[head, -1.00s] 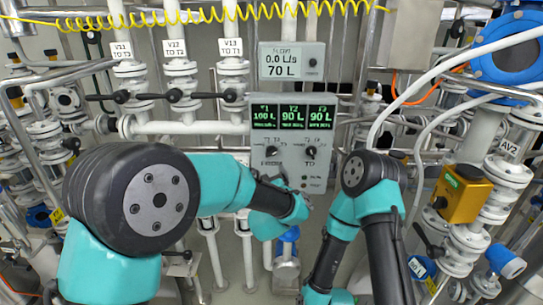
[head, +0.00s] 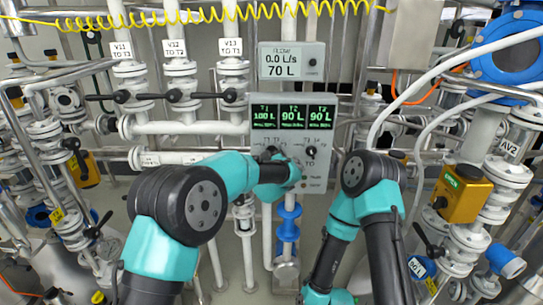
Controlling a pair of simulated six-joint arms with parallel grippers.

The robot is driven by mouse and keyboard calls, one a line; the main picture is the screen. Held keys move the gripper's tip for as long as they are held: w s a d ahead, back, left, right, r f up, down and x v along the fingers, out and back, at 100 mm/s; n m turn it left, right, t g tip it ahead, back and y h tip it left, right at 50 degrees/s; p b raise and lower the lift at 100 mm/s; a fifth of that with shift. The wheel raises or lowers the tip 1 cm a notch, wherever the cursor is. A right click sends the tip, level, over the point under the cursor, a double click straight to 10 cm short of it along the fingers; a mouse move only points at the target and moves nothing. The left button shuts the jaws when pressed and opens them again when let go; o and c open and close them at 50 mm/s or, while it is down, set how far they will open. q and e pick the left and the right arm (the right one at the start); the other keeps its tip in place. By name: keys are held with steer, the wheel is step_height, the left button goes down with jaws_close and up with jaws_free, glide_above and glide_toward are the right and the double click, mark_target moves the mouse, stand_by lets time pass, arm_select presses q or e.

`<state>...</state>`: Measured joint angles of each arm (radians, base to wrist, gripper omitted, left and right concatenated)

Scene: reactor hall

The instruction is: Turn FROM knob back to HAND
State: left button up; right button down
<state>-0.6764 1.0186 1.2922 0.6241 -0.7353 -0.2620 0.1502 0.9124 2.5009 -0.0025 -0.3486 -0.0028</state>
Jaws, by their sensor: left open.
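The grey control panel (head: 331,177) hangs in the middle of the head view, below three green readouts (head: 293,117) of 100 L, 90 L and 90 L. My left gripper (head: 272,154) is open and stands in front of the panel's left knob position, the FROM side. It covers that knob, so its pointer direction is hidden, and I cannot tell whether the fingers touch it. The TO knob (head: 311,151) shows uncovered to the right. My right arm is folded at lower right, and its gripper is not visible.
A flow display (head: 291,61) above the panel reads 0.0 L/s and 70 L. Black-handled valves (head: 180,95) labelled V11, V12 and V13 stand at left. A yellow box (head: 463,193) and white hoses are at right.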

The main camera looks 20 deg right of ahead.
arm_select(q)
steer(key=shift+w, duration=0.25)
steer(key=shift+c, duration=0.3)
steer(key=c, duration=0.9)
steer(key=shift+o, duration=0.2)
steer(key=shift+n, duration=0.4)
steer(key=n, duration=2.3)
